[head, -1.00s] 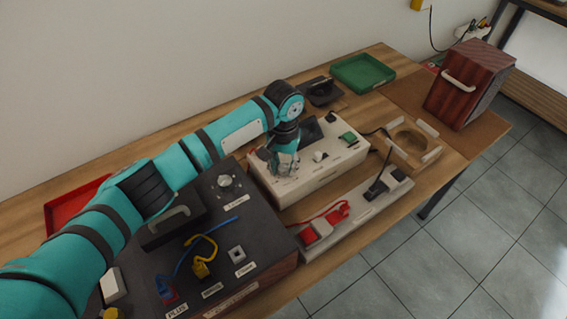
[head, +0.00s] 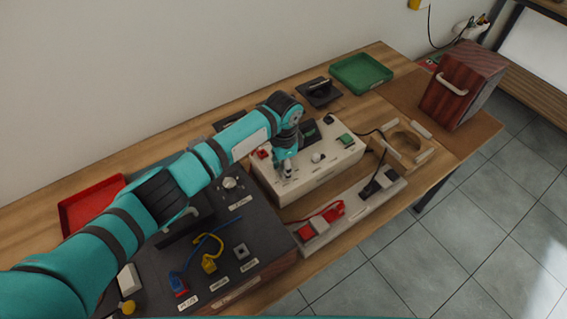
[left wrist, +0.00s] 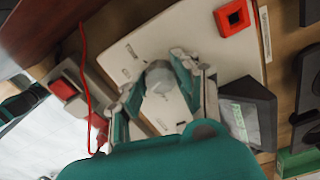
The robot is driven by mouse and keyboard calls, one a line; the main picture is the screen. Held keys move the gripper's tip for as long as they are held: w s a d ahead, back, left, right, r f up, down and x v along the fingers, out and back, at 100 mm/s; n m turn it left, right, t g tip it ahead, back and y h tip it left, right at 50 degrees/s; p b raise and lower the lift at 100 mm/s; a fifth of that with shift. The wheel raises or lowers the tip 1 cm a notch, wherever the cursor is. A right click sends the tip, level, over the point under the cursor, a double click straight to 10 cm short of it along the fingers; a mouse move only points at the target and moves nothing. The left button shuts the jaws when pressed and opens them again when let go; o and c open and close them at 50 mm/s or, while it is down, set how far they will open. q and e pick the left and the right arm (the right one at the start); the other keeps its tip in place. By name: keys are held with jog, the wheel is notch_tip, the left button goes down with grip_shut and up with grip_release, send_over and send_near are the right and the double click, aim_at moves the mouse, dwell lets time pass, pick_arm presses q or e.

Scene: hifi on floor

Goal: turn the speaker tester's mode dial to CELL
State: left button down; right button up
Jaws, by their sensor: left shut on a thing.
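The speaker tester (head: 334,164) is a white box with a sloped dark display, a red button and a green part on top. My left gripper (head: 287,174) points down at the tester's left front. In the left wrist view its fingers (left wrist: 162,84) are closed on the sides of a round grey dial (left wrist: 158,77) on the white panel (left wrist: 143,40). Small dark labels lie around the dial, too blurred to read, so its setting cannot be told. In the head view the gripper hides the dial. My right gripper is not in view.
The red button (left wrist: 234,17) and dark display (left wrist: 246,112) are close to the left gripper. A small white knob (head: 317,157) stands to its right. A power strip (head: 352,210) lies in front, a dark amplifier-like box (head: 215,255) to the left, and a wooden speaker (head: 462,85) at the back right.

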pick_arm(q)
jog(key=m, duration=0.6)
jog(key=shift+w+r+m+p, duration=0.1)
jog(key=shift+m+p, duration=0.3)
dwell(0.4)
jog(key=c, duration=1)
grip_release()
notch_tip(320, 180, up, 12)
